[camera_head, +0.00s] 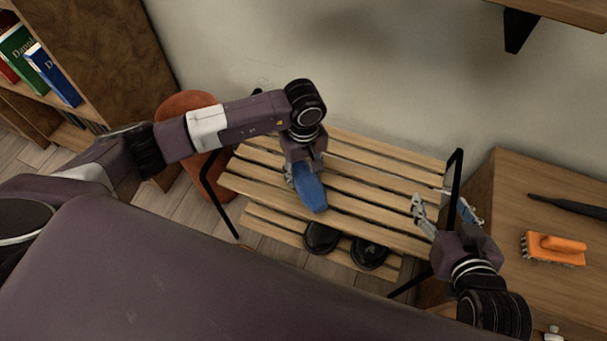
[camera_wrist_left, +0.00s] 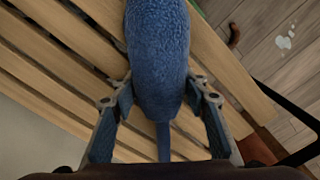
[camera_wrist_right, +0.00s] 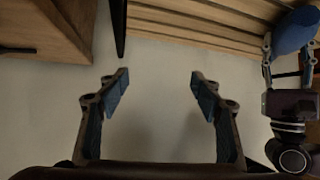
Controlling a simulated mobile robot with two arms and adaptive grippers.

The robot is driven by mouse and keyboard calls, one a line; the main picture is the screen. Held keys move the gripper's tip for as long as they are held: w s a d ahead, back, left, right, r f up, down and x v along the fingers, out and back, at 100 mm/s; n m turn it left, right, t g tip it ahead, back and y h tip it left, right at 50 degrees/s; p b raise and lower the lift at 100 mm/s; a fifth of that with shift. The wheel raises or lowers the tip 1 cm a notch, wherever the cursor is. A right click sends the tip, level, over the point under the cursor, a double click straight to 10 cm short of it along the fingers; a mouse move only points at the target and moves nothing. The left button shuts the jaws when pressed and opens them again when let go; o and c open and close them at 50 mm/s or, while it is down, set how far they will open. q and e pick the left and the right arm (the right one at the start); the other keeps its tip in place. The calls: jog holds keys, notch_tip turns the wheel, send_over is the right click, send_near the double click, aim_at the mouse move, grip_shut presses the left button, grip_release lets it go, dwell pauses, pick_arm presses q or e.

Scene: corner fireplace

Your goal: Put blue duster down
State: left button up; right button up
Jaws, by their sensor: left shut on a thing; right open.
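The blue duster (camera_head: 310,190) is at the slatted wooden rack (camera_head: 375,187), over its top shelf. My left gripper (camera_head: 300,168) is shut on the duster, pointing down above the slats. In the left wrist view the duster (camera_wrist_left: 158,60) fills the middle, its narrow handle running between the fingers (camera_wrist_left: 160,115). Whether the duster touches the slats I cannot tell. My right gripper (camera_head: 447,208) is open and empty beside the rack's right end frame. In the right wrist view its fingers (camera_wrist_right: 160,90) are wide apart, with the duster (camera_wrist_right: 294,32) at the upper right.
Dark shoes (camera_head: 321,238) sit on the rack's lower shelf. A wooden cabinet (camera_head: 510,205) on the right holds an orange brush (camera_head: 552,249) and a dark, long object (camera_head: 570,205). An orange-brown round seat (camera_head: 190,103) stands left of the rack. Bare slats lie right of the duster.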

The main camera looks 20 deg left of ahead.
pick_arm(q)
jog(key=shift+f, duration=0.15)
pick_arm(e)
jog(key=shift+w+a+r, duration=0.1)
jog(key=shift+w+r, duration=0.1)
jog(key=shift+r, duration=0.05)
jog(key=shift+r, duration=0.1)
pick_arm(q)
jog(key=shift+f, duration=0.15)
jog(key=o, duration=1.3)
pick_arm(e)
jog(key=shift+w+a+r+t, duration=0.2)
jog(key=shift+w+r+t, duration=0.15)
jog(key=shift+r+t, duration=0.15)
